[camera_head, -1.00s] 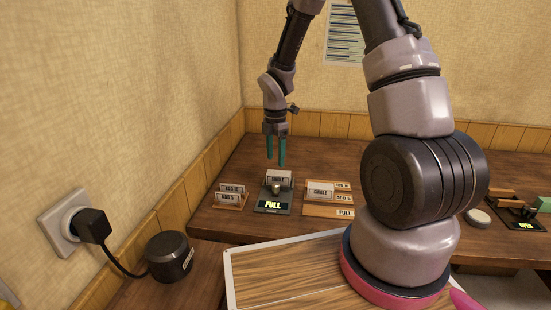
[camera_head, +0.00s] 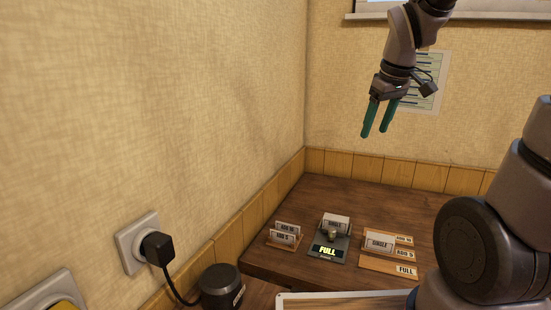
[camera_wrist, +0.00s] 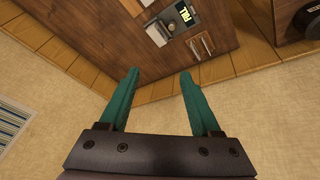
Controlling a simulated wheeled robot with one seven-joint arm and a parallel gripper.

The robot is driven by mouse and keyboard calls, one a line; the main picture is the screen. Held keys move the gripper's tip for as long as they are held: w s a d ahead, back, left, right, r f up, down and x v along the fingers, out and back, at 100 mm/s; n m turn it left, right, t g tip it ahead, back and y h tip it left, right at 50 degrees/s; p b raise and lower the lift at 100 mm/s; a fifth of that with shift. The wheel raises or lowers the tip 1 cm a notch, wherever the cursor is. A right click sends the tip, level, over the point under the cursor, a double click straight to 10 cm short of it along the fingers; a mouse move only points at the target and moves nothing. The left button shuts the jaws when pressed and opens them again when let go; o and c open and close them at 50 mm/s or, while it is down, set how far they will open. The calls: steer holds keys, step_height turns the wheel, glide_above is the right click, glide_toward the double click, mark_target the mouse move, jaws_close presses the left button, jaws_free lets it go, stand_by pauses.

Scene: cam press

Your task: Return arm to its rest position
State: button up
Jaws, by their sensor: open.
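My gripper (camera_head: 376,132) is open and empty, with two teal fingers. In the head view it hangs in the air above the far part of the desk, in front of the back wall. In the wrist view my gripper (camera_wrist: 158,74) shows its fingers spread apart with nothing between them. The device also shows in the wrist view (camera_wrist: 184,14), away from the fingertips.
Left of the device is a rack (camera_head: 284,238) of labelled plates. Right of it is a wooden holder (camera_head: 388,263) with labelled plates. A black plug (camera_head: 157,248) sits in a wall socket, its cable leading to a round black unit (camera_head: 221,286). The air around my gripper is clear.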

steer(key=s+r+m+t+y, duration=0.1)
steer(key=s+r+m+t, duration=0.2)
steer(key=s+r+m, duration=0.4)
steer(key=s+m, duration=0.2)
steer(key=s, duration=0.2)
steer(key=shift+d+m, duration=0.2)
steer(key=shift+m, duration=0.1)
